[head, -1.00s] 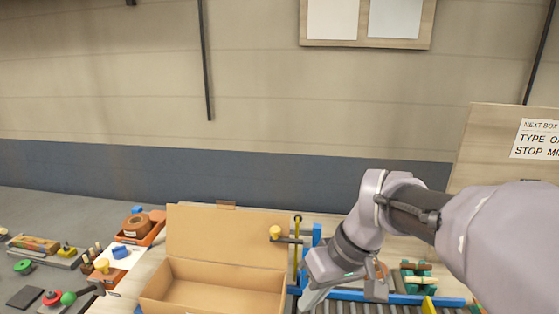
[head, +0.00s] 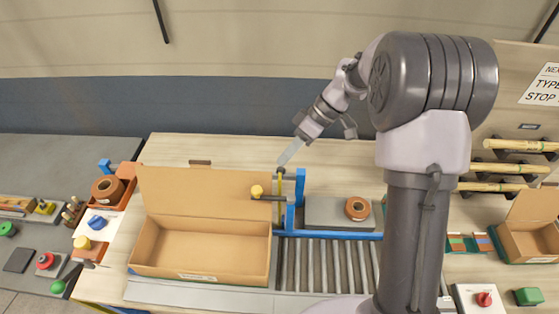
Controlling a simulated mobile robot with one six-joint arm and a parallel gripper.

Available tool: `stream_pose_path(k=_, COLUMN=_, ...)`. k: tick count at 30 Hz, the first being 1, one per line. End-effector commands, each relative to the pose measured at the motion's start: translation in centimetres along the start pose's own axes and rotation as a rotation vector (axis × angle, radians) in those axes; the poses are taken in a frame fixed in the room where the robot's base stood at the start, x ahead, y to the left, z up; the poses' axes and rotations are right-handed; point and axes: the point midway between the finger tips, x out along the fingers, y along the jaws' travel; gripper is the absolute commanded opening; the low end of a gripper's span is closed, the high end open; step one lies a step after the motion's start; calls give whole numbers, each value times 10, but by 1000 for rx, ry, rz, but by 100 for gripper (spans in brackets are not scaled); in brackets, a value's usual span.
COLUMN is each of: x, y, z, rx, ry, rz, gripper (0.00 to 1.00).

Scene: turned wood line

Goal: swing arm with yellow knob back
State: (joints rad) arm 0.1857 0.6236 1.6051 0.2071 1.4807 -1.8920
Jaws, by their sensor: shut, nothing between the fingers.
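The swing arm (head: 270,197) is a short dark bar with a yellow knob (head: 257,191) at its left end. It reaches left from a yellow post (head: 279,212) beside a blue stand (head: 299,188). The knob appears in front of the cardboard box's raised back flap. My gripper (head: 284,162) is shut and empty. It points down and left, and its tip appears just above the top of the yellow post, up and right of the knob. I cannot tell whether it touches the post.
An open cardboard box (head: 206,253) stands left of the post. A roller conveyor (head: 325,262) with a blue rail (head: 340,235) lies to the right. A tape roll (head: 357,208) sits on a grey block behind the rail.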

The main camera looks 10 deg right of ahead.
Motion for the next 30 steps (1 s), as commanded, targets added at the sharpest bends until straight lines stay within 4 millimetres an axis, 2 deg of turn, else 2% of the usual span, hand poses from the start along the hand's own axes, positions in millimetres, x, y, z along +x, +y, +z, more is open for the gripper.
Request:
stream_pose_path(k=6, x=46, y=0, z=1, rx=0, ry=-2, rz=-2, gripper=0)
stream_pose_path(k=12, x=73, y=0, z=0, rx=-1, ry=-2, rz=0, gripper=0)
stream_pose_path(k=17, x=80, y=0, z=0, rx=1, ry=-1, rz=0, gripper=0)
stream_pose_path(k=30, x=81, y=-1, z=0, rx=-14, ry=-9, rz=-6, gripper=0)
